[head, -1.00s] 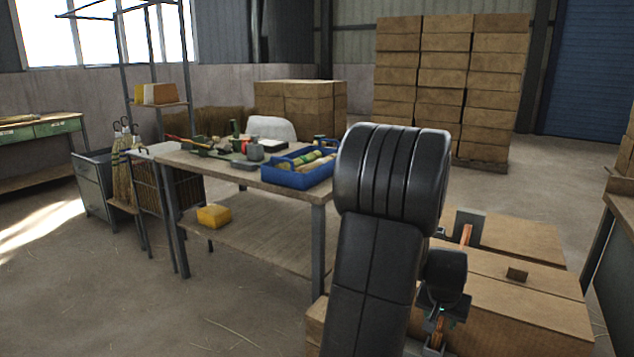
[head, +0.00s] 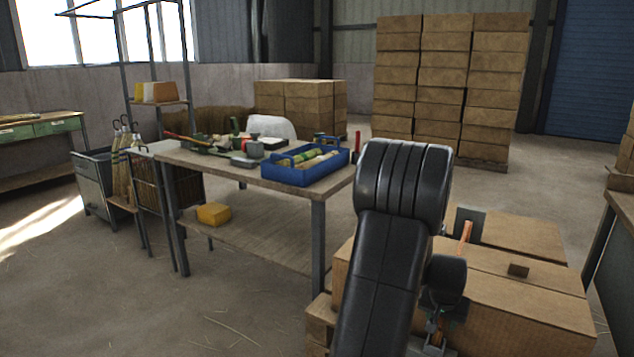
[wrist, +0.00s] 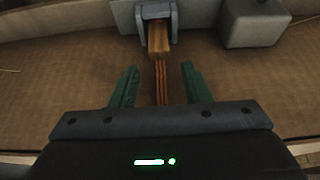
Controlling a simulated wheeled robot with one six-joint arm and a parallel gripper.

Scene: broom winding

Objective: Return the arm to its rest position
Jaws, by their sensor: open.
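My arm (head: 388,255) rises from the bottom edge right of centre in the head view, with its rounded black joint beside the workbench's right end. My gripper (wrist: 160,75) shows in the wrist view with two green fingers apart. An orange-brown striped piece (wrist: 160,80) shows between the fingers and runs up to a grey bracket. I cannot tell whether it touches them, and the jaws are not closed on it. In the head view the gripper is mostly hidden behind the arm, low at the right.
A workbench (head: 250,235) stands left of the arm with a blue tray (head: 293,177) and several tools. Cardboard boxes (head: 520,300) lie close at the right. Stacked boxes (head: 445,85) stand behind. A yellow block (head: 213,213) sits on the lower shelf. Floor at the left front is clear.

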